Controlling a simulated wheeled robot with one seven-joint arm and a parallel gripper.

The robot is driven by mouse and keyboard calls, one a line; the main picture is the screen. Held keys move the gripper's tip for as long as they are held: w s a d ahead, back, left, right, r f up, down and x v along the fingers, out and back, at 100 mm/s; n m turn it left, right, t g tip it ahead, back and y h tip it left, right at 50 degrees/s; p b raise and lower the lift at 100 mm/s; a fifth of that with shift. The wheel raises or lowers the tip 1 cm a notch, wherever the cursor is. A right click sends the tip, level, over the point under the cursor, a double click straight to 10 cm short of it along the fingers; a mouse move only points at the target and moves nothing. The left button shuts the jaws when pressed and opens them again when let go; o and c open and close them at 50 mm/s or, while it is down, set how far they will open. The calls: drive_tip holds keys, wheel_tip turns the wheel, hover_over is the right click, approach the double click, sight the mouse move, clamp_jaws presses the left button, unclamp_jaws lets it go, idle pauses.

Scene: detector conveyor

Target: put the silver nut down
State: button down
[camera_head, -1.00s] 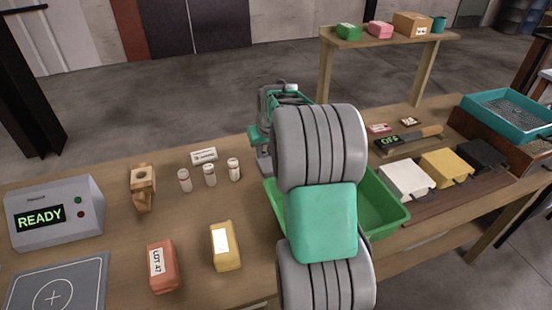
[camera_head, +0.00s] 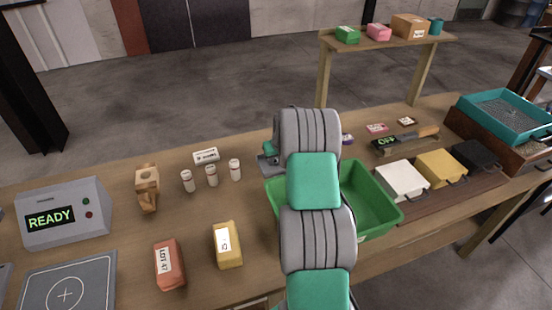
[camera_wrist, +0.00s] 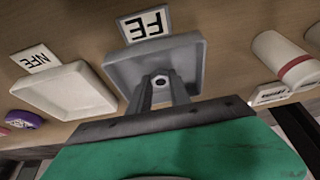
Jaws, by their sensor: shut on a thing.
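The silver nut (camera_wrist: 161,81) shows in the wrist view as a small ring with a dark hole, between the tips of my gripper (camera_wrist: 160,88). My gripper is shut on it, over a grey tray (camera_wrist: 118,70) with a card marked FE (camera_wrist: 145,24). I cannot tell whether the nut touches the tray floor. A white tray (camera_wrist: 62,92) with a card marked NFE (camera_wrist: 36,58) lies to the left. In the head view my arm hides the nut and most of my gripper; an edge of the grey tray (camera_head: 266,165) shows left of the arm.
A green bin (camera_head: 372,203) stands partly behind my arm. White bottles (camera_head: 211,176) stand left of the grey tray; one (camera_wrist: 285,58) is near it in the wrist view. A purple roll (camera_wrist: 26,119) lies beyond the white tray. Yellow (camera_head: 227,246) and red (camera_head: 168,264) blocks lie in front.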

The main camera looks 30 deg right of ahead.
drive_tip(key=shift+f, duration=0.1)
drive_tip(key=shift+f, duration=0.2)
drive_tip(key=c, duration=1.2)
unclamp_jaws()
drive_tip(key=shift+r, duration=0.15)
